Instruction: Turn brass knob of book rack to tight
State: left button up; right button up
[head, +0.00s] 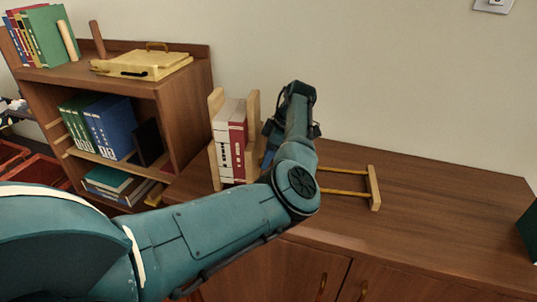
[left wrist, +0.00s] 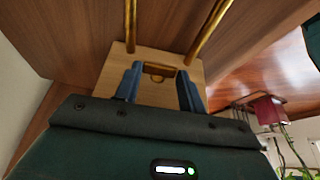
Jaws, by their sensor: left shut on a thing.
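The book rack has light wooden end plates (head: 253,112) and two brass rods (head: 345,181) that run right to a wooden end bar (head: 375,188). White and red books (head: 229,140) stand upright between its plates. In the left wrist view, the brass knob (left wrist: 158,72) sits on a wooden plate of the rack (left wrist: 120,68), below the two rods. My left gripper (left wrist: 158,88) is shut on the knob, with one blue finger at each side. In the head view my left arm hides the knob and most of the fingers. My right gripper is not in view.
The rack stands on a wooden cabinet top (head: 440,215), which is clear to the right. A bookshelf (head: 185,95) with books and binders stands close on the left, with a yellow case (head: 143,63) on top. A dark green thing (head: 531,232) stands at the right edge.

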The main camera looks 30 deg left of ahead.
pick_arm(q)
jog(key=o, duration=1)
jog(key=v, duration=1.3)
jog(key=shift+d, duration=0.15)
